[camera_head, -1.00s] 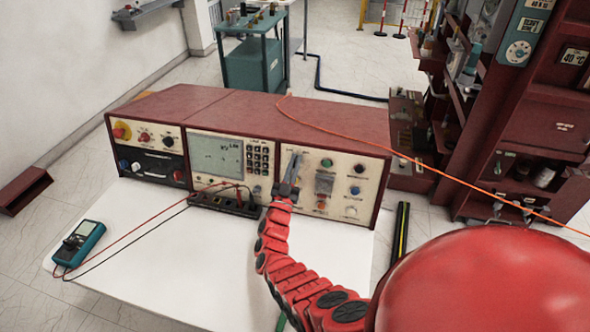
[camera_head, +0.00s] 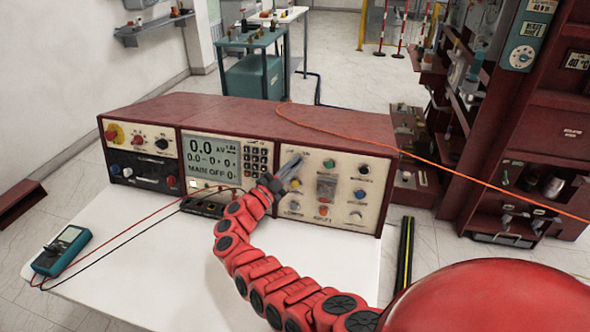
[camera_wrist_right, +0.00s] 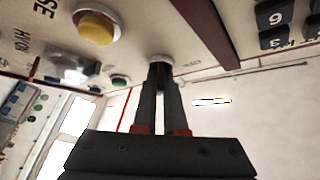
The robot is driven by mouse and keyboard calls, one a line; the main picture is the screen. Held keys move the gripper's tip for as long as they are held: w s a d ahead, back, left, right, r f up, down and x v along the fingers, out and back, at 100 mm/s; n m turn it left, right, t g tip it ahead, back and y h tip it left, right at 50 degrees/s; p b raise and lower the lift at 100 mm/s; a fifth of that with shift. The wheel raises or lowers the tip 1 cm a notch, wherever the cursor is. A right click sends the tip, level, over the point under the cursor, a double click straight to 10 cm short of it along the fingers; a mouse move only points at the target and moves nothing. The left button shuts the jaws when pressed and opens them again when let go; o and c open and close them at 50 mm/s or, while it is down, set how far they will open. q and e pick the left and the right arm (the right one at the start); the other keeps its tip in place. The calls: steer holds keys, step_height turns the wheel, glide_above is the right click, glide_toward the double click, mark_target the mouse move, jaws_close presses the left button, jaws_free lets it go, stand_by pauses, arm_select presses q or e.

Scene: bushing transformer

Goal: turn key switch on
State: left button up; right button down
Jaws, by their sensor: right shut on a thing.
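The red-topped control console (camera_head: 270,115) stands on a white table. My right gripper (camera_head: 295,160) reaches its right-hand panel, with the fingers close together at the upper left of that panel. In the right wrist view, the fingertips (camera_wrist_right: 160,66) are shut on a small pale round part, the key switch (camera_wrist_right: 159,59), at the panel face. The fingers hide most of the switch, and its turn angle cannot be read. The console display (camera_head: 210,158) is lit and shows "0.0" and "MAIN OFF". My left gripper is not in view.
A yellow button (camera_wrist_right: 97,27) sits near the fingers. A dark terminal strip (camera_head: 203,207) with red and black leads lies before the console. A teal multimeter (camera_head: 62,250) lies at the table's left.

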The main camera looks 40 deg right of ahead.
steer(key=shift+f, duration=0.1)
stand_by(0.4)
steer(key=c, duration=1)
jaws_free()
steer(key=shift+a, duration=0.1)
steer(key=b+v, duration=0.3)
steer(key=v, duration=1.4)
steer(key=shift+w+a, duration=0.1)
steer(key=shift+a, duration=0.05)
